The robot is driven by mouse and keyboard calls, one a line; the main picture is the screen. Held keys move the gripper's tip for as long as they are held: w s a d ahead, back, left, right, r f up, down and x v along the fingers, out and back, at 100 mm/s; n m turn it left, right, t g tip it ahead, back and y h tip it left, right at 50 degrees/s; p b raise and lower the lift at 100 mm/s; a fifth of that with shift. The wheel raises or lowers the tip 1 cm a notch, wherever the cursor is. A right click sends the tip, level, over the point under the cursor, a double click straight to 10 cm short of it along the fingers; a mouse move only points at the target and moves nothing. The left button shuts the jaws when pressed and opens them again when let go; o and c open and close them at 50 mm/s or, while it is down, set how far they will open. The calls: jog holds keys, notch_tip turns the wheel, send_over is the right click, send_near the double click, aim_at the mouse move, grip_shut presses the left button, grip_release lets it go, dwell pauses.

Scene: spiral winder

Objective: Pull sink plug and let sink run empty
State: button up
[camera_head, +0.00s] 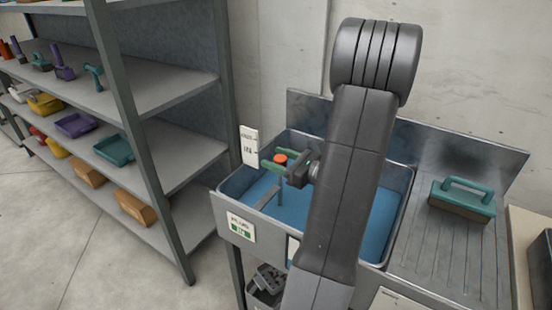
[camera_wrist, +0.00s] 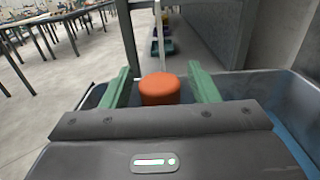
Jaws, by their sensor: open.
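The sink (camera_head: 410,190) is a grey metal basin holding blue water (camera_head: 296,205). An orange knob (camera_head: 281,158), which looks like the top of the sink plug, stands above the water on the left side of the basin. My gripper (camera_head: 270,155) is open, with its green fingers on either side of the knob. In the wrist view the orange knob (camera_wrist: 160,88) sits between the fingers (camera_wrist: 158,72), with a gap on each side. My arm hides the middle of the basin. The drain is not visible.
A ribbed drainboard (camera_head: 445,258) to the right bears a green-handled block (camera_head: 463,200). A grey shelf rack (camera_head: 165,160) with tools and trays stands close on the left. A concrete wall is behind the sink. Open floor (camera_head: 90,235) lies at the lower left.

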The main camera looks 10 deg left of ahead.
jog(key=shift+w+a, duration=0.15)
jog(key=shift+a, duration=0.15)
jog(key=shift+c, duration=0.4)
grip_shut()
jog(key=shift+w+r+p, duration=0.1)
jog(key=shift+r+p, duration=1.8)
jog(key=shift+r, duration=0.6)
jog(key=shift+o, duration=0.4)
grip_release()
jog(key=v, duration=1.4)
jog(key=shift+b, duration=0.3)
